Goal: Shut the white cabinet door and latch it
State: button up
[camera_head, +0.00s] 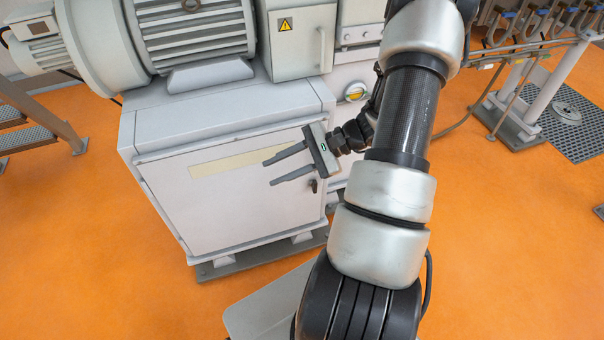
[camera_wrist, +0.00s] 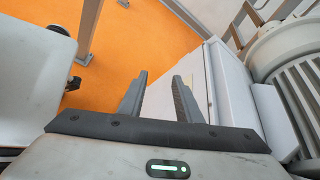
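The white cabinet (camera_head: 230,125) stands below the motor in the head view. Its door (camera_head: 235,205) has a pale yellow strip and lies close to the cabinet front; I cannot tell whether it sits fully flush. A small dark latch handle (camera_head: 313,186) is near the door's right edge, just below my gripper's palm. My gripper (camera_head: 268,173) is open and empty in front of the door's upper right part, fingers pointing left. In the wrist view the open fingers (camera_wrist: 160,76) have the cabinet (camera_wrist: 232,85) to their right, with a sliver of the door (camera_wrist: 197,82) beside the right finger.
The grey motor (camera_head: 195,35) and a box with a yellow warning sign (camera_head: 297,45) sit above the cabinet. Metal steps (camera_head: 30,138) stand at the left. Pipework (camera_head: 545,45) and a floor grate (camera_head: 575,125) are at the right. Orange floor (camera_head: 85,245) is clear left of the cabinet.

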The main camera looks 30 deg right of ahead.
jog(key=d+f+m+t+h+b, duration=0.25)
jog(key=d+f+m+t, duration=0.3)
jog(key=f, duration=0.45)
jog(key=d+f+m+t+h+b, duration=0.1)
jog(key=d+f+m+t+b, duration=0.2)
jog(key=d+f+m+t, duration=0.5)
jog(key=m+g+h+b, duration=0.1)
jog(key=m+h+b, duration=0.3)
jog(key=m+h, duration=0.65)
send_near(316, 186)
jog(key=shift+n+h, duration=0.7)
jog(key=shift+n, duration=0.2)
jog(key=b+x, duration=0.1)
jog(key=x, duration=0.2)
jog(key=b+x, duration=0.1)
jog(key=x, duration=0.2)
jog(key=b+x, duration=0.1)
jog(key=x, duration=0.2)
jog(key=shift+w+a+f, duration=0.1)
jog(key=shift+a+f, duration=0.05)
jog(key=shift+a, duration=0.25)
grip_shut()
